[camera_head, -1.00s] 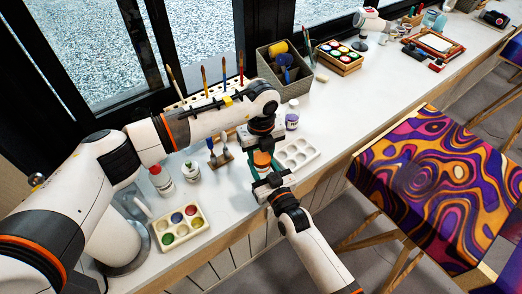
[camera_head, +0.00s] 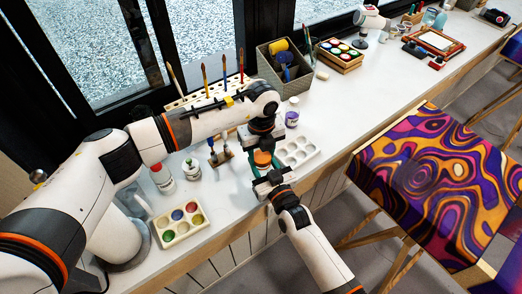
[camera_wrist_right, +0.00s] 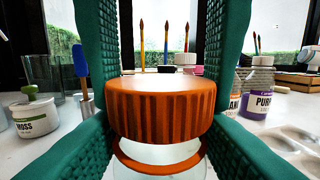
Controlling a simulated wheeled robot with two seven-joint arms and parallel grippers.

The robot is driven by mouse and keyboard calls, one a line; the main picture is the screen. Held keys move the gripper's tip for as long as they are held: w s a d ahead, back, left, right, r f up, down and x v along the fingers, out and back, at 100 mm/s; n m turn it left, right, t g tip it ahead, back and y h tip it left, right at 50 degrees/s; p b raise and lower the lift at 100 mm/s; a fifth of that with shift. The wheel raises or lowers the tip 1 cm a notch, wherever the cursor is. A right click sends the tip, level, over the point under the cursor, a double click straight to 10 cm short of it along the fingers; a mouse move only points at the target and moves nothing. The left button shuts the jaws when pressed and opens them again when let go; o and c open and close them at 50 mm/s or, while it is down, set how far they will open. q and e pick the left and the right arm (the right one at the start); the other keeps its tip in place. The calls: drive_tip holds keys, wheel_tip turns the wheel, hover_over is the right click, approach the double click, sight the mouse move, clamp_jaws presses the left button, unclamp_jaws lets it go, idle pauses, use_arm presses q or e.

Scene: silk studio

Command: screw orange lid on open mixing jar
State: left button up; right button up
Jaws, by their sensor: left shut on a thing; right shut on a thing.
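The orange ribbed lid (camera_wrist_right: 160,105) sits level between teal fingers in the right wrist view; it is a small orange patch in the head view (camera_head: 262,157). My left gripper (camera_head: 262,154) reaches down from above, its upright fingers shut on the lid's sides. Below the lid, the clear jar (camera_wrist_right: 160,170) shows an orange ring around its top, with a narrow gap between ring and lid on the near side. My right gripper (camera_head: 264,170) comes in level from the front, shut on the jar. Most of the jar is hidden, so thread contact cannot be told.
A white palette (camera_head: 298,151) lies close on the right, with a purple-labelled bottle (camera_head: 291,119) behind it. A brush rack (camera_head: 205,97) stands behind. Paint jars (camera_head: 191,169) and a colour palette (camera_head: 181,224) are on the left. The counter's front edge is near.

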use_arm(q)
drive_tip(key=shift+s+a+f, duration=0.1)
drive_tip(key=shift+a+f, duration=0.15)
drive_tip(key=shift+f, duration=0.4)
drive_tip(key=shift+d+r, duration=0.1)
drive_tip(key=shift+r, duration=0.3)
idle(0.9)
drive_tip(key=shift+s+a+f, duration=0.15)
drive_tip(key=shift+a+f, duration=0.05)
drive_tip(key=shift+f, duration=0.55)
idle(3.0)
drive_tip(key=o, duration=0.7)
drive_tip(key=r, duration=0.3)
drive_tip(key=shift+w+d+r, duration=0.2)
drive_tip(key=shift+w+r, duration=0.1)
drive_tip(key=shift+w, duration=0.05)
drive_tip(key=shift+s+r, duration=0.2)
drive_tip(key=shift+r, duration=0.2)
drive_tip(key=c, duration=0.8)
